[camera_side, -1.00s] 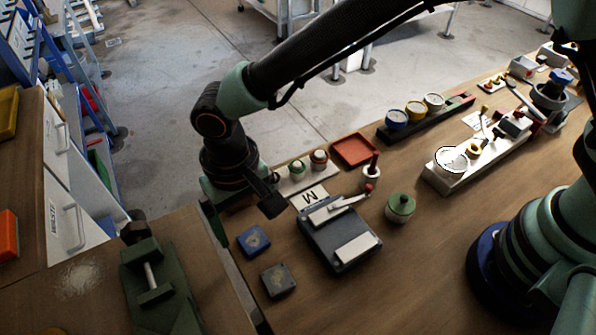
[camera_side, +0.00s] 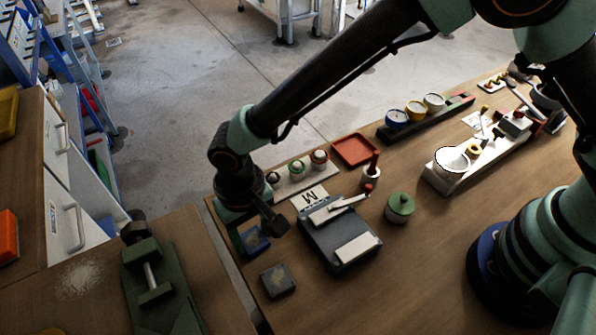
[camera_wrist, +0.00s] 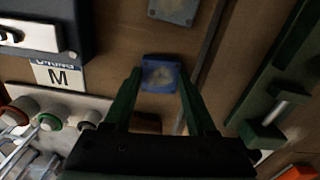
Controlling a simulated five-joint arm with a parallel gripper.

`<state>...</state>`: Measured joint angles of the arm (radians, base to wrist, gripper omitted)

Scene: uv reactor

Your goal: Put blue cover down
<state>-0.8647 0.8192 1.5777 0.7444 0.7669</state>
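The blue cover (camera_side: 256,241) is a small square with a grey-tan patch on top. It lies flat on the wooden bench near its left edge; the wrist view shows it too (camera_wrist: 160,74). My gripper (camera_side: 257,226) is over the cover. In the wrist view its two green fingers (camera_wrist: 159,70) stand apart with the cover showing between their tips. I cannot tell how high the tips are above the cover.
A grey square (camera_side: 277,279) lies nearby. A dark box (camera_side: 337,236) with white bars stands to the right, by a card marked M (camera_side: 311,197). A green clamp-like fixture (camera_side: 155,275) is at left, across a gap. A green-lidded pot (camera_side: 400,208) stands further right.

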